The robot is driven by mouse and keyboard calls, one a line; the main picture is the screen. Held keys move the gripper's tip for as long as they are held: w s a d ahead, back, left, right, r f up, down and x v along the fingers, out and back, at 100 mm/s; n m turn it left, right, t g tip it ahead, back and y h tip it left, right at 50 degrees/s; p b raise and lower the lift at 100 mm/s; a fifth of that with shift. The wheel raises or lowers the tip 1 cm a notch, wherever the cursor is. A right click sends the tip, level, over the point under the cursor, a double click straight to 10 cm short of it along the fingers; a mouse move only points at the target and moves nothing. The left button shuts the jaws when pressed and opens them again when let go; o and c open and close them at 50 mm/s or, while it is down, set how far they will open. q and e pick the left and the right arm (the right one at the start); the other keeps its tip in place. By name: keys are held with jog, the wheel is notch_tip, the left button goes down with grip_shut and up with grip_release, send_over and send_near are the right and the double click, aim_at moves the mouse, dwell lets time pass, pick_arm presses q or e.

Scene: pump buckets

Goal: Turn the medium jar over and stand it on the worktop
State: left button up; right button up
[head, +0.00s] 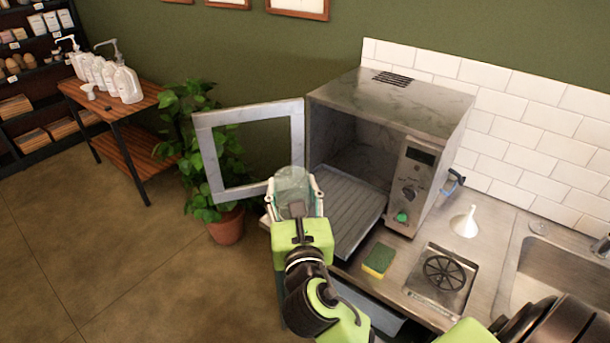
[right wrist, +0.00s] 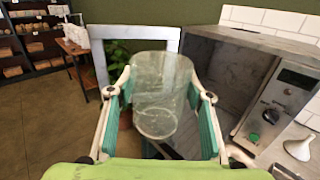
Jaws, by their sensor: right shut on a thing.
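The jar, a clear glass vessel (head: 293,180), is between the fingers of my right gripper (head: 296,190), which is shut on it. The jar is in the air in front of the open metal cabinet. In the right wrist view the jar (right wrist: 156,90) stands between the two green-padded fingers (right wrist: 160,105), with a round rim at its lower end. I cannot tell which end is the mouth. The steel worktop (head: 490,255) lies to the right of the gripper. My left gripper is not in view.
The cabinet (head: 420,100) has its door (head: 200,150) swung out left, close behind the jar, and a ribbed tray (head: 345,205) at its opening. A sponge (head: 378,260), rinser (head: 443,275), funnel (head: 465,222) and sink (head: 560,275) occupy the worktop. A plant (head: 225,230) stands left.

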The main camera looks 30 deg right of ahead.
jog(key=s+a+r+p, duration=0.1)
jog(key=s+a+r, duration=0.1)
jog(key=a, duration=0.4)
jog(key=shift+s+a, duration=0.25)
jog(key=shift+s, duration=0.15)
